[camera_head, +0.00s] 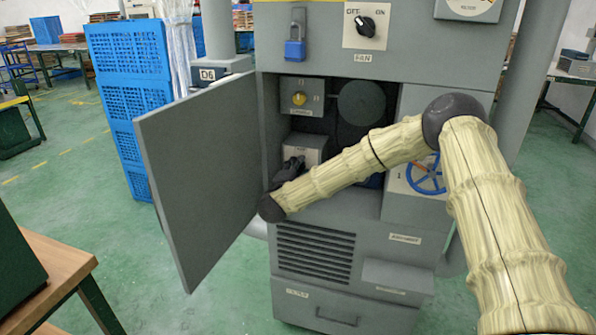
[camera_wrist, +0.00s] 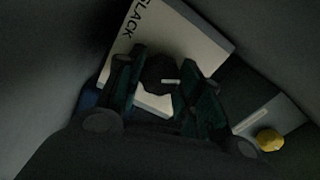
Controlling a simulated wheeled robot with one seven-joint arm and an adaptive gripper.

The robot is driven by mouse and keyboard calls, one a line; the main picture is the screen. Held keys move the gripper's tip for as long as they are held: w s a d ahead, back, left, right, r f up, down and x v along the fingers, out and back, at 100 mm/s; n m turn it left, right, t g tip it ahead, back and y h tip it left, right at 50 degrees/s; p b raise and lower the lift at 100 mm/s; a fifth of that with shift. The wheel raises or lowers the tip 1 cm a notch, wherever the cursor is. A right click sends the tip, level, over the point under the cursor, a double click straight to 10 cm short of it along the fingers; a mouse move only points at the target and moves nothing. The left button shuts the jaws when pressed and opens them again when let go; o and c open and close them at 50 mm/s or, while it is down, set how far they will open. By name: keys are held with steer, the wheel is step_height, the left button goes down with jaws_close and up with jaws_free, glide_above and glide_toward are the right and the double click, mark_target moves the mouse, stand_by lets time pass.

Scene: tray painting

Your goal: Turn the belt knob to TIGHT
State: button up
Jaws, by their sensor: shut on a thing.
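The belt knob (camera_wrist: 160,72) is a dark round knob with a short white mark, set on a pale plate (camera_wrist: 205,45) lettered SLACK at its upper left in the wrist view. The white mark points to the right there, away from the lettering. No TIGHT label can be seen. My gripper (camera_head: 292,165) reaches into the open cabinet, at the pale control box (camera_head: 309,146). In the wrist view its two dark fingers stand on either side of the knob, shut on it. In the head view my gripper hides the knob.
The open grey door (camera_head: 205,180) stands left of my gripper. A yellow knob (camera_head: 299,98) sits on a panel above, beside a dark disc (camera_head: 361,103). A blue handwheel (camera_head: 425,175) is to the right. A FAN switch (camera_head: 366,27) and blue padlock (camera_head: 295,50) are higher up.

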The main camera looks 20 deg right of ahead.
steer(key=shift+f, duration=0.1)
steer(key=o, duration=1)
steer(key=shift+o, duration=0.2)
steer(key=shift+s, duration=0.1)
steer(key=v, duration=1.2)
